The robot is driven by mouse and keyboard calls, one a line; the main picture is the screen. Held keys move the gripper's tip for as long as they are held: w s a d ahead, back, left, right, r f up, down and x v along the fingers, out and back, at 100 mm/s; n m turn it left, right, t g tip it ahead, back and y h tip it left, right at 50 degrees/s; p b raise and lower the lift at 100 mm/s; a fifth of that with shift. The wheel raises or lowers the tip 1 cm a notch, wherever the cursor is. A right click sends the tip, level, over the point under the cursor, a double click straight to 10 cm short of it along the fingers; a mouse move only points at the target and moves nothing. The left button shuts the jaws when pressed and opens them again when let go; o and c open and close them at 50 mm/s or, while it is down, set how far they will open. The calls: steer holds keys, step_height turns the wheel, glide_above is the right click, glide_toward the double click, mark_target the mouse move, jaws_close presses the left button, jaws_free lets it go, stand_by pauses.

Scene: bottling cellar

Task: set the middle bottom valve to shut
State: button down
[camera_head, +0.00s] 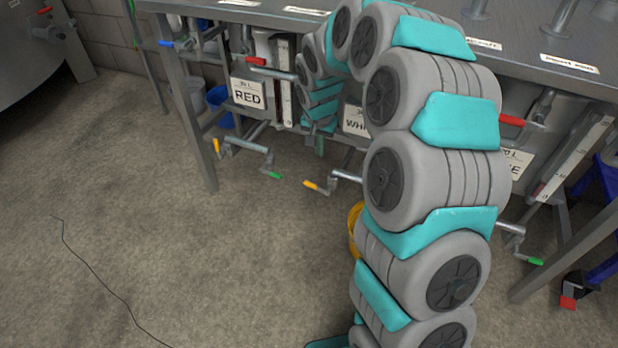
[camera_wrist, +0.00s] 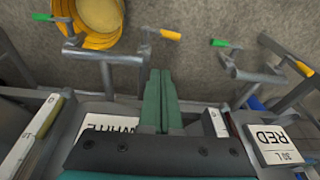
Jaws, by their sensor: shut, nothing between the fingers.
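The middle bottom valve (camera_head: 345,176) is a grey pipe and lever under the tank signed WHITE (camera_head: 355,121); its orange-yellow grip (camera_head: 312,185) points left. My arm hides part of this valve. In the wrist view, which is turned over, the valve pipe (camera_wrist: 105,57) runs beyond my fingertips and its yellow grip (camera_wrist: 170,34) points right. My gripper (camera_head: 319,146) is shut and empty. In the wrist view its green fingers (camera_wrist: 161,75) reach close to the valve's lever, with the yellow grip beyond their tips; I cannot tell whether they touch.
The RED tank's bottom valve (camera_head: 245,146) is on the left, with orange and green grips. A right bottom valve (camera_head: 512,232) has a green grip. A yellow bucket (camera_wrist: 98,14) stands below the middle valve. Table legs flank the valves; open floor lies left.

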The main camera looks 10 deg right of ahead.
glide_toward(309, 182)
steer(key=shift+y, duration=0.3)
steer(key=f, duration=0.1)
steer(key=d+f, duration=0.1)
steer(key=f, duration=0.1)
steer(key=w+d+f, duration=0.1)
steer(key=f, duration=0.1)
steer(key=shift+w+d+f, duration=0.1)
steer(key=shift+f, duration=0.1)
steer(key=shift+a+f, duration=0.2)
steer(key=shift+f, duration=0.4)
steer(key=shift+w+a+f+g+h+b, duration=0.2)
steer(key=shift+w+f+g+h+b, duration=0.1)
steer(key=shift+f+h+b, duration=0.25)
steer(key=shift+w+a+f+g+h, duration=0.1)
steer(key=shift+a+f+g+h, duration=0.2)
steer(key=shift+g+h, duration=0.3)
steer(key=shift+h, duration=0.25)
steer(key=shift+r, duration=0.15)
